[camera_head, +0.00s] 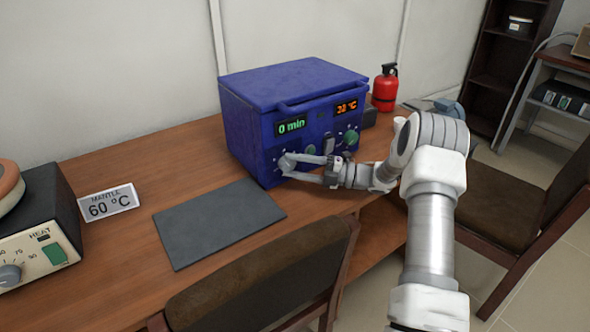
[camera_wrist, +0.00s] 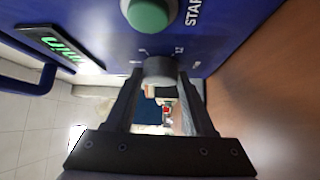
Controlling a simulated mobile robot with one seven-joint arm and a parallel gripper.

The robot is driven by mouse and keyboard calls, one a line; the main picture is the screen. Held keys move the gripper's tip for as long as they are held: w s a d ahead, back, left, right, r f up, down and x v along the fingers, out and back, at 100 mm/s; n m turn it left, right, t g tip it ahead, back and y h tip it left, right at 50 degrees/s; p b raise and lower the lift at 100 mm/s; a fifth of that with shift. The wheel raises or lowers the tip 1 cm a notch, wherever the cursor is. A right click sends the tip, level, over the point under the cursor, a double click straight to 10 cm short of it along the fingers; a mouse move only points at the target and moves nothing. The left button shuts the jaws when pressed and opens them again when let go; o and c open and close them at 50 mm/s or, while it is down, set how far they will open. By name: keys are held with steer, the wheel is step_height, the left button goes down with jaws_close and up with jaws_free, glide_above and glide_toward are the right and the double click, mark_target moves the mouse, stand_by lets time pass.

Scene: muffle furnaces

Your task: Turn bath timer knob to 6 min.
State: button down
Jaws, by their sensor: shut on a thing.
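The blue bath (camera_head: 245,125) stands on the wooden table. Its green timer display (camera_head: 291,124) reads "0 min", and an orange display (camera_head: 347,107) beside it reads about 30 °C, not sharp. The grey timer knob (camera_wrist: 160,70) sits low on the front panel, below the timer display. In the wrist view my gripper (camera_wrist: 160,82) has a finger on each side of this knob and is shut on it. In the head view my gripper (camera_head: 288,164) is at the panel's lower left and partly hides the knob. A round green START button (camera_wrist: 148,14) is close to the knob.
A dark grey mat (camera_head: 220,222) lies in front of the bath. A sign reading "MANTLA 60 °C" (camera_head: 108,203) and a heating mantle (camera_head: 38,225) are at left. A red extinguisher (camera_head: 384,88) stands behind at right. Brown chairs (camera_head: 270,275) stand at the table's front.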

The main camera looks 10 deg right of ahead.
steer(key=shift+m, duration=0.3)
steer(key=shift+c, duration=1.3)
jaws_free()
steer(key=v, duration=0.5)
steer(key=p+v, duration=0.1)
steer(key=v, duration=1.1)
steer(key=shift+s+d+f, duration=0.1)
steer(key=shift+d+f, duration=0.05)
steer(key=shift+f, duration=0.25)
